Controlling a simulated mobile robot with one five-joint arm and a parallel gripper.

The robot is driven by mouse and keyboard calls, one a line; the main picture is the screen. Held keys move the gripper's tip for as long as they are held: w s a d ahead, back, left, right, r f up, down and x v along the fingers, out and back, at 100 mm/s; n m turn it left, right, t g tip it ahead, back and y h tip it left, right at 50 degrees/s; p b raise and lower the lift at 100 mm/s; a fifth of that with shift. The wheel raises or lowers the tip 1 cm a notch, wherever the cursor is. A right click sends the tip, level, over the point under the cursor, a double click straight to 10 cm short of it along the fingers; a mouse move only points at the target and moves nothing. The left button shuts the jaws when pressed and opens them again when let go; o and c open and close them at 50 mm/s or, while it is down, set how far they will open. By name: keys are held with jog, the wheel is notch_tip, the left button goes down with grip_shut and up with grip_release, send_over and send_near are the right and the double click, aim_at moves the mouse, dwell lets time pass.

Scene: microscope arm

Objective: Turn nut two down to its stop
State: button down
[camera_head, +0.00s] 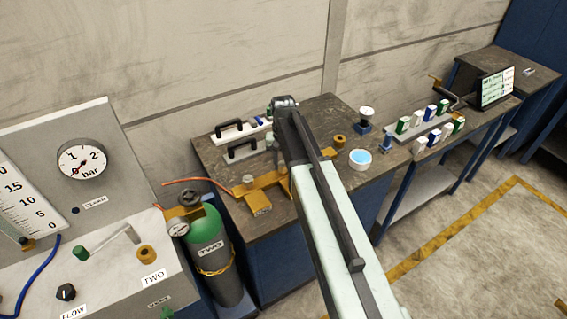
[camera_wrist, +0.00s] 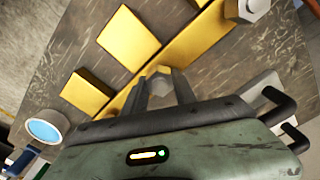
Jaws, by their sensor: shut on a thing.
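A brass manifold (camera_head: 268,183) lies on the dark bench, partly hidden behind my arm in the head view. In the wrist view its long bar (camera_wrist: 202,38) runs diagonally, with square brass blocks on its side. My gripper (camera_wrist: 164,88) is shut on a grey hex nut (camera_wrist: 161,76) at the bar. I cannot read a number for this nut. A second grey hex nut (camera_wrist: 252,9) sits further along the bar at the top edge; it is free of my gripper. In the head view my fingers and the held nut are hidden.
Black-handled pieces (camera_head: 236,130) lie at the back left.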

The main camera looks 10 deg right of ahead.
aim_at(283, 163)
jog(key=c, duration=1)
grip_release()
notch_tip(283, 163, up, 8)
jog(key=p, duration=0.8)
jog(key=shift+f, duration=0.1)
jog(key=shift+f, duration=0.1)
